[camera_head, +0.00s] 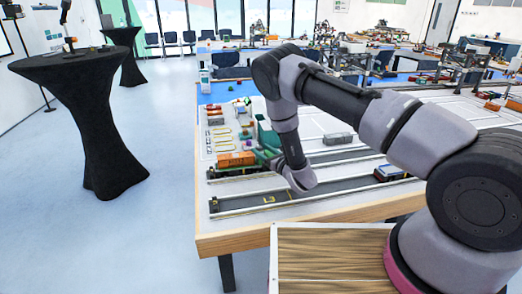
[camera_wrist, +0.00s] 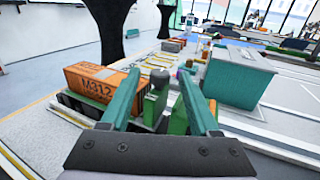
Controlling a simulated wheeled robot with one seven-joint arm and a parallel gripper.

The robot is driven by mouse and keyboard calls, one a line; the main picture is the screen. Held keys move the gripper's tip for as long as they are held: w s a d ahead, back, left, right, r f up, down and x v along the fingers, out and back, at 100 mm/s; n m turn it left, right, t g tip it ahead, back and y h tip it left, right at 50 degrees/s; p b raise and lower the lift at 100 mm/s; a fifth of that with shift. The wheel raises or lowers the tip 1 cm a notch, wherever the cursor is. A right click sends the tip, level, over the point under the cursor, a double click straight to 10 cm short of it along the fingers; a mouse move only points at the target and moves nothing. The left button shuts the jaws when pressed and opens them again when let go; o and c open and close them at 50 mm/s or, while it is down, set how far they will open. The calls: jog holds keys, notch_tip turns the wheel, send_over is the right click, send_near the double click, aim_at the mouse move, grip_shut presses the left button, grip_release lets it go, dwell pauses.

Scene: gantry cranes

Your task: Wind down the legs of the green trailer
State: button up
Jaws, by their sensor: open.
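My gripper (camera_wrist: 160,98) is open, its two teal fingers spread apart in the wrist view. A dark green-grey upright part (camera_wrist: 155,104) shows between the fingers; I cannot tell whether they touch it. An orange container (camera_wrist: 92,84) marked M312 is to the left, partly behind the left finger. A dark green trailer body (camera_wrist: 76,104) shows under it. In the head view the orange container (camera_head: 237,159) sits on the table to the left of my arm's end. The trailer's legs and any crank cannot be made out; my gripper hides part of that area.
A larger green block (camera_wrist: 240,78) stands close on the right of my gripper. The model table (camera_head: 245,238) has rails and several containers. A grey container (camera_head: 337,139) is further right. A black-draped round table (camera_head: 100,120) stands on the left, with open floor between.

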jog(key=shift+w+a, duration=0.4)
jog(key=shift+w, duration=0.1)
grip_shut()
jog(key=shift+a+h, duration=0.1)
jog(key=shift+h, duration=0.2)
